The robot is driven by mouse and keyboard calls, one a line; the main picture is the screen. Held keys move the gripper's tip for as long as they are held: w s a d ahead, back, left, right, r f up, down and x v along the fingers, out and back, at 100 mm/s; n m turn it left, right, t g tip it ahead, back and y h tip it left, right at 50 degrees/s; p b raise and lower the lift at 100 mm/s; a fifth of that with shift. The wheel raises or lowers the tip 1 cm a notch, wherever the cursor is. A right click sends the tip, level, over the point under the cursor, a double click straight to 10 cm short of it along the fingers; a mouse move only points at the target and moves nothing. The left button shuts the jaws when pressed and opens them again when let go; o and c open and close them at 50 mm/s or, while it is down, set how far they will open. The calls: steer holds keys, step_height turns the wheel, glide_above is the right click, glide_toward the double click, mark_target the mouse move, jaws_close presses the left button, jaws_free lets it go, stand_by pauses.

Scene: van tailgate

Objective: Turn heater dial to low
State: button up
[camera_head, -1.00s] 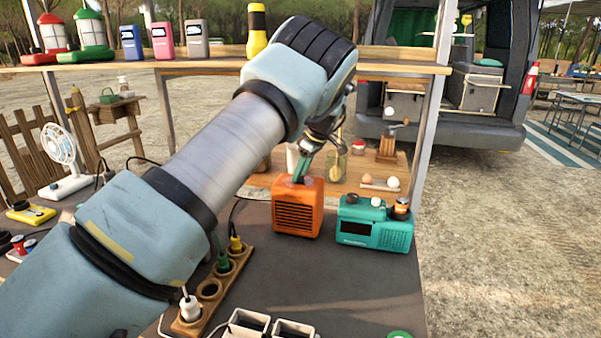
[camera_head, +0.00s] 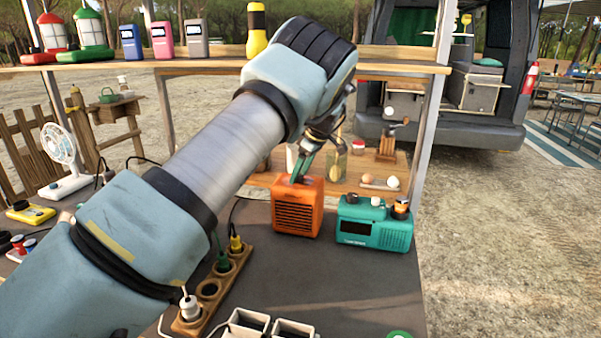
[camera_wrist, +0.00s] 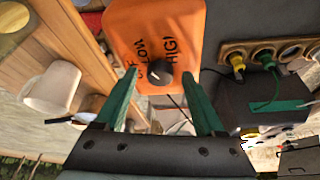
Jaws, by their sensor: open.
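The orange heater (camera_head: 298,207) stands on the dark table, its slatted front facing the head camera. The wrist view shows the heater's top (camera_wrist: 155,30) with the marks LOW and HIGH and one partly hidden mark. Its round black dial (camera_wrist: 160,77) sits near the edge closest to my gripper. My gripper (camera_wrist: 163,75) is open, its green fingers on either side of the dial with gaps to both. In the head view my gripper (camera_head: 303,172) is at the heater's top, and the dial cannot be made out there. I cannot tell exactly where the dial points.
A teal radio (camera_head: 375,226) stands close to the heater's right. A wooden power strip (camera_head: 212,291) with plugs and cables lies to the left. A shelf (camera_head: 200,66) runs behind my arm. The table between strip and radio is mostly clear.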

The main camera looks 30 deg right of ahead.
steer(key=b+v, duration=0.1)
steer(key=v, duration=0.2)
steer(key=s+d+b, duration=0.3)
steer(key=s+d, duration=0.3)
steer(key=s, duration=0.4)
steer(key=shift+d, duration=0.2)
steer(key=shift+s, duration=0.1)
